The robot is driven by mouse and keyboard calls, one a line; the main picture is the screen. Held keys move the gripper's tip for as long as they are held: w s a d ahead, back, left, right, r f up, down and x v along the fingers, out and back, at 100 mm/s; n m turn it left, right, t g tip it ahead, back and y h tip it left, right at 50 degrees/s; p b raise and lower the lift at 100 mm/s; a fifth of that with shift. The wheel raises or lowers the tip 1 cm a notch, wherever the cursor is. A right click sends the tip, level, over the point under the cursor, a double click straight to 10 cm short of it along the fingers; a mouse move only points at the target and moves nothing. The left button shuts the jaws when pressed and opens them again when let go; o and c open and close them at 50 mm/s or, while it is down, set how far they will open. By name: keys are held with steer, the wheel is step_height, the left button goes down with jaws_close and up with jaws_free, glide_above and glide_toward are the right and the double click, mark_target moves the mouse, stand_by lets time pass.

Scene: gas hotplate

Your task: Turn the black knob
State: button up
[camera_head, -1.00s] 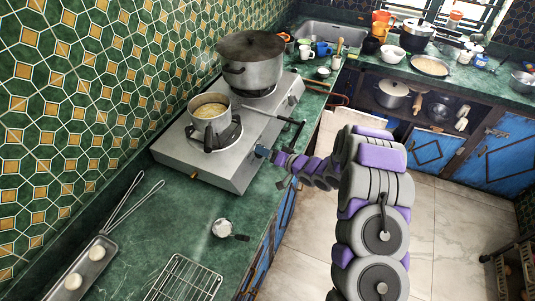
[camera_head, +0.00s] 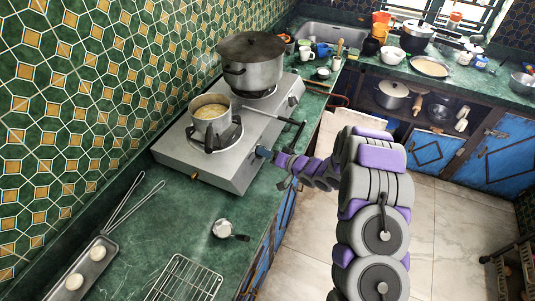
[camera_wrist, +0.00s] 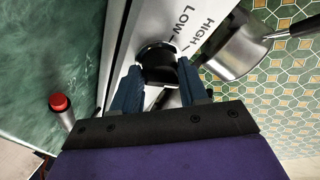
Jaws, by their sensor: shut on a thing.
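The black knob (camera_wrist: 158,62) sits on the front face of the silver gas hotplate (camera_head: 232,172), beside the printed words LOW and HIGH. In the wrist view my gripper (camera_wrist: 160,80) has one blue finger on each side of the knob and is shut on it. In the head view my gripper (camera_head: 262,152) reaches the hotplate's front right side, and the knob itself is hidden there.
A small pot (camera_head: 211,112) with yellowish contents stands on the near burner, its handle toward the front. A large lidded pot (camera_head: 252,70) stands on the far burner. A wire rack (camera_head: 186,280) and a small metal cup (camera_head: 222,228) lie on the green counter.

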steer(key=shift+d+f+n, duration=0.1)
steer(key=shift+d+n, duration=0.05)
steer(key=shift+n, duration=0.15)
steer(key=n+y+p, duration=0.1)
steer(key=n+p, duration=0.1)
steer(key=n, duration=0.1)
steer(key=shift+w+d+g, duration=0.1)
steer(key=shift+g, duration=0.3)
steer(key=n, duration=0.2)
steer(key=n+g+y, duration=0.1)
steer(key=n, duration=0.1)
steer(key=n+g, duration=0.1)
steer(key=n, duration=0.1)
steer(key=shift+w+d+f+y, duration=0.15)
steer(key=shift+w+y, duration=0.1)
steer(key=shift+y, duration=0.15)
steer(key=n+g+b, duration=0.1)
steer(key=n, duration=0.1)
steer(key=n+b, duration=0.2)
steer(key=n+g+b, duration=0.1)
steer(key=n, duration=0.1)
steer(key=shift+w+n+g+y, duration=0.25)
steer(key=shift+n+g+y, duration=0.05)
steer(key=shift+n, duration=0.1)
steer(key=shift+w+r+n+g+b, duration=0.1)
steer(key=shift+n+g+b, duration=0.4)
steer(key=shift+n+b, duration=0.6)
steer(key=shift+w+r+n+g+b, duration=0.1)
steer(key=shift+n+g+b, duration=0.55)
steer(key=shift+n, duration=0.75)
